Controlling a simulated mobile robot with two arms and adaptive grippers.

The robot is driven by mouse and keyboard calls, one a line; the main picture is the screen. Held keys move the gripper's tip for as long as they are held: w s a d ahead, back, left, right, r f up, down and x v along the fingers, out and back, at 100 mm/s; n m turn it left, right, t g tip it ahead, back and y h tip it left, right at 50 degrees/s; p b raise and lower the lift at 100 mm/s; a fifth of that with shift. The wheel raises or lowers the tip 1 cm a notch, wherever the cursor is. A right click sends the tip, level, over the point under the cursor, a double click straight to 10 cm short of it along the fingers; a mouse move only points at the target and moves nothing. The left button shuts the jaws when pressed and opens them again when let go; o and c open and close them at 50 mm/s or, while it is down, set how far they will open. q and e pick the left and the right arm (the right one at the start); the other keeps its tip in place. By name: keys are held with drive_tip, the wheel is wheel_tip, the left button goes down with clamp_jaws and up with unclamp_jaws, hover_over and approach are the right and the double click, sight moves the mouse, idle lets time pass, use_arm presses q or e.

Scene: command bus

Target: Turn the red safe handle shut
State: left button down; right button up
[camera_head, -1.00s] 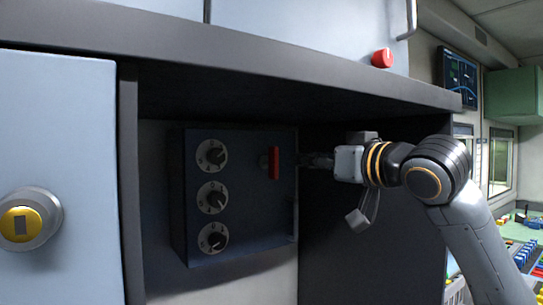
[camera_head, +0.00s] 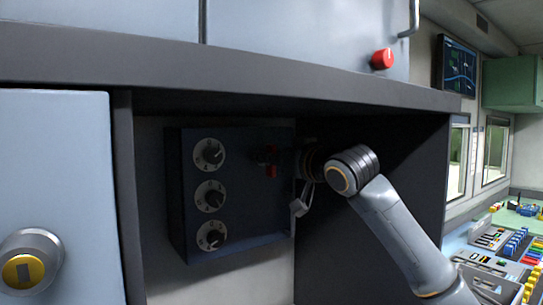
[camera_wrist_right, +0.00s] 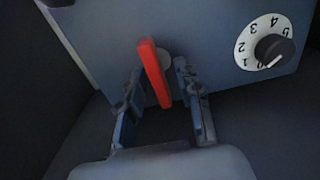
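The dark blue safe (camera_head: 235,195) stands in a shelf recess, with three dials down its left side. Its red handle (camera_head: 271,172) is on the right part of the front, partly covered by my right gripper (camera_head: 278,159). In the right wrist view the red handle (camera_wrist_right: 155,73) is a long bar, slightly tilted, on a round grey hub. My right gripper (camera_wrist_right: 160,92) is open, with one finger on each side of the handle and visible gaps between. My left gripper is not in view.
The recess has a dark shelf (camera_head: 230,67) above and a dark wall (camera_head: 400,230) at the right. A pale blue cabinet door (camera_head: 60,160) with a yellow-centred knob (camera_head: 22,270) is at left. A red knob (camera_head: 383,58) sits above the shelf.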

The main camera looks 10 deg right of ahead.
clamp_jaws()
